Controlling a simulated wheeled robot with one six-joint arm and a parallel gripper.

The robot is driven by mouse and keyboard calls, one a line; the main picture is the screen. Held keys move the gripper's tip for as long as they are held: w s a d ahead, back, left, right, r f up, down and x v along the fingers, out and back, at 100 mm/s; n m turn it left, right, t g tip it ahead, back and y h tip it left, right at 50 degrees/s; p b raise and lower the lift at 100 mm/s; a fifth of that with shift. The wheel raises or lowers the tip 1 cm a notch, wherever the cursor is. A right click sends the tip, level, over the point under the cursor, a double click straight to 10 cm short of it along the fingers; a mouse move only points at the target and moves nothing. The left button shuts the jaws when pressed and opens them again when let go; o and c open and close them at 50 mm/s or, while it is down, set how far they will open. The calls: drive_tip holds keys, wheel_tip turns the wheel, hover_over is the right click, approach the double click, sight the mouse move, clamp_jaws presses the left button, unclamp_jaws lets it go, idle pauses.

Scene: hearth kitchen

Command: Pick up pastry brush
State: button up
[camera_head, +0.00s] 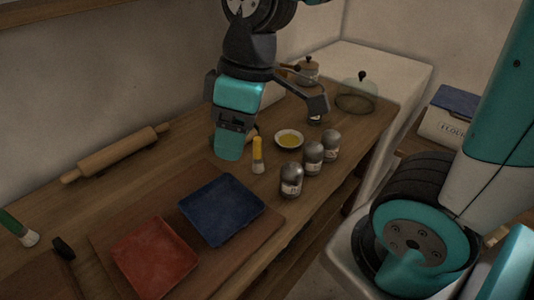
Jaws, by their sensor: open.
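A brush with a yellow handle and pale bristles (258,155) stands on the wooden counter, bristles down, right of the teal part of my gripper. A second brush with a green handle and white bristles (27,238) is at the far left edge, partly out of frame. I cannot tell which one is the pastry brush. My gripper (268,118) is open, with nothing visible between its jaws. It hangs above the back of the counter, near the yellow brush, and hides part of the counter behind it.
A blue tray (222,208) and a red tray (155,258) lie on a board. Several shakers (291,181) and a bowl of yellow liquid (289,139) stand right of the yellow brush. A rolling pin (117,153) lies at back left. A pot (307,70) and a glass dome (356,95) are farther back.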

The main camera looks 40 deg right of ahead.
drive_tip(key=w+d+n+h, duration=0.2)
drive_tip(key=w+d, duration=0.5)
drive_tip(key=w, duration=0.1)
drive_tip(key=n+h+p, duration=0.1)
drive_tip(key=n+p, duration=0.1)
drive_tip(key=n, duration=0.1)
hover_over(258, 148)
wheel_tip(258, 148, down, 2)
wheel_tip(258, 148, down, 11)
drive_tip(key=shift+w+d+f, duration=0.15)
drive_tip(key=shift+f, duration=0.05)
drive_tip(key=shift+w+d+f+p, duration=0.15)
drive_tip(key=shift+f+p, duration=0.3)
drive_tip(key=shift+f, duration=1.15)
drive_tip(key=shift+w+f+p, duration=0.2)
drive_tip(key=shift+f+p, duration=0.2)
drive_tip(key=shift+f, duration=1.15)
drive_tip(key=c, duration=1)
